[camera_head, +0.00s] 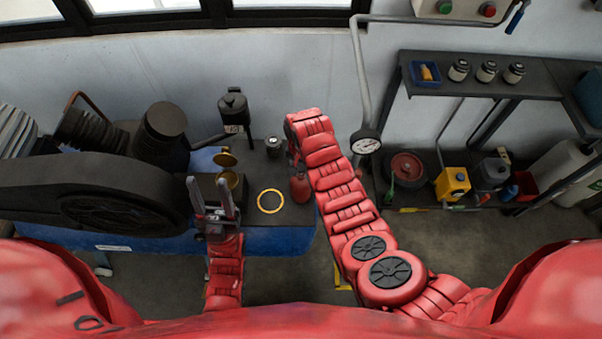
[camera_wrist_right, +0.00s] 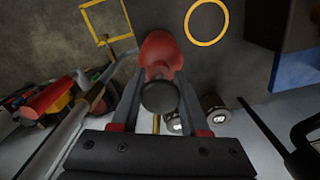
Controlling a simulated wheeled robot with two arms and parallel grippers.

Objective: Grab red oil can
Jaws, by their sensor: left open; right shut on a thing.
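The red oil can (camera_head: 300,188) is at the right end of the blue-sided bench, just right of a yellow ring marking. In the right wrist view the can (camera_wrist_right: 161,52) sits between the fingers of my right gripper (camera_wrist_right: 160,88), which is shut on it around its dark top. In the head view my right arm hides most of that gripper. Whether the can touches the bench top is hard to tell. My left gripper (camera_head: 212,193) is open and empty, pointing up in front of the brass-lidded box (camera_head: 229,177).
The yellow ring (camera_head: 270,201) on the bench is empty. A dark jar (camera_head: 274,146) stands behind it. The large black compressor (camera_head: 90,190) fills the left. A pressure gauge (camera_head: 366,142) on a pipe is close right of my right arm. Shelves (camera_head: 485,86) hold jars further right.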

